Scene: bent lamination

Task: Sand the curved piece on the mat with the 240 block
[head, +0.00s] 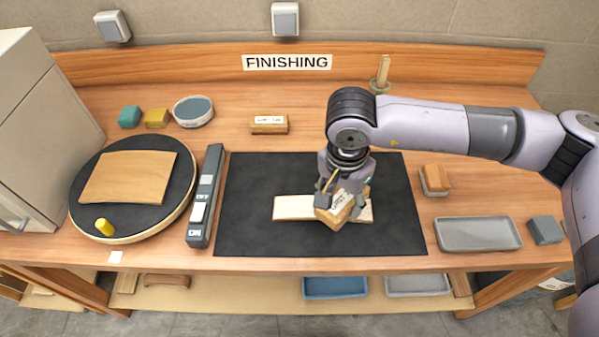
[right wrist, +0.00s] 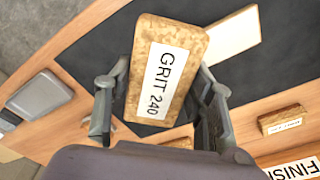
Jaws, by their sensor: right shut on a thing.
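The curved piece (head: 292,208) is a pale wooden strip lying on the black mat (head: 265,180). My right gripper (head: 342,200) is shut on a cork-like block labelled GRIT 240 (head: 334,215). The block is over the right part of the piece and hides some of it. I cannot tell whether the two touch. In the right wrist view the 240 block (right wrist: 190,45) sits between both fingers (right wrist: 160,92), its label facing the camera. The pale piece (right wrist: 234,34) shows beyond it. My left gripper is not in view.
Another labelled block (head: 269,124) lies behind the mat. A wood-topped block (head: 435,179), a grey tray (head: 478,234) and a grey block (head: 545,231) are right of it. A switch box (head: 206,196) and round black disc (head: 88,205) with a board (head: 128,176) are left.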

